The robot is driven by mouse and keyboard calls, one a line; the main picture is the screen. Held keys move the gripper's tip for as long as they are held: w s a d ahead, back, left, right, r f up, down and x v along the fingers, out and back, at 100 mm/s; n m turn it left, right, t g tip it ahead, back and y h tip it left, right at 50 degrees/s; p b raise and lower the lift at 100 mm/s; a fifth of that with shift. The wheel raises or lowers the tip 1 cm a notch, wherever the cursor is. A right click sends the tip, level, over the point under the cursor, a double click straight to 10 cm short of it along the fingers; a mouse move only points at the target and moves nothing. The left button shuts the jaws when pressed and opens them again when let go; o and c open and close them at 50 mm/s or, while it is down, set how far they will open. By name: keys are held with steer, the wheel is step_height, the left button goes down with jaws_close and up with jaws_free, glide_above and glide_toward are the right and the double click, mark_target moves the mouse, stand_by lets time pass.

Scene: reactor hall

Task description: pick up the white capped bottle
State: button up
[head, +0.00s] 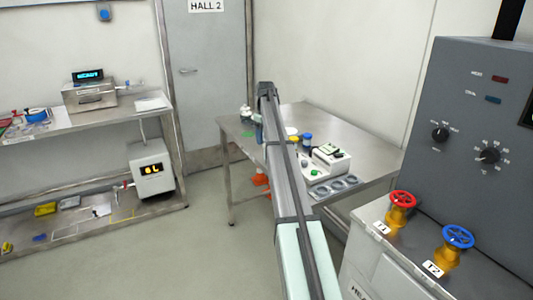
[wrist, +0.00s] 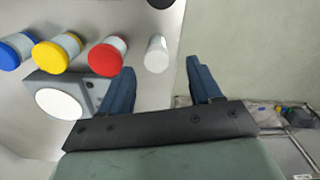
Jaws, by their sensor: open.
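The white capped bottle (wrist: 157,54) shows in the wrist view near the table edge, at the right end of a row of bottles. My gripper (wrist: 160,67) is open, its two blue fingers apart. The bottle appears between and just ahead of the fingertips, and nothing is gripped. Whether the fingers touch it cannot be told. In the head view my arm reaches over the steel table and hides the bottle and most of my gripper.
Red (wrist: 107,57), yellow (wrist: 57,52) and blue capped bottles (wrist: 16,51) stand left of the white one. A grey device (wrist: 95,90) with a round white top is close to the left finger. The steel table (head: 365,160) also bears a white instrument (head: 322,165).

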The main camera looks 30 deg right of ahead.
steer(key=shift+w+d+f, duration=0.1)
steer(key=shift+f, duration=1.75)
steer(key=shift+w+d+f, duration=0.1)
steer(key=shift+f, duration=1.75)
steer(key=shift+c, duration=0.2)
steer(key=c, duration=1.1)
steer(key=shift+r, duration=0.1)
steer(key=r, duration=0.9)
steer(key=shift+s+d+r, duration=0.15)
steer(key=shift+d+r, duration=0.1)
steer(key=shift+d, duration=0.05)
steer(key=s+d+m, duration=0.1)
steer(key=s+d, duration=0.4)
steer(key=d, duration=0.5)
steer(key=s+d+f+m, duration=0.1)
steer(key=s+d, duration=0.3)
steer(key=d, duration=0.5)
steer(key=shift+s+d+f+m, duration=0.3)
steer(key=shift+s+d+m, duration=0.1)
steer(key=shift+m, duration=0.1)
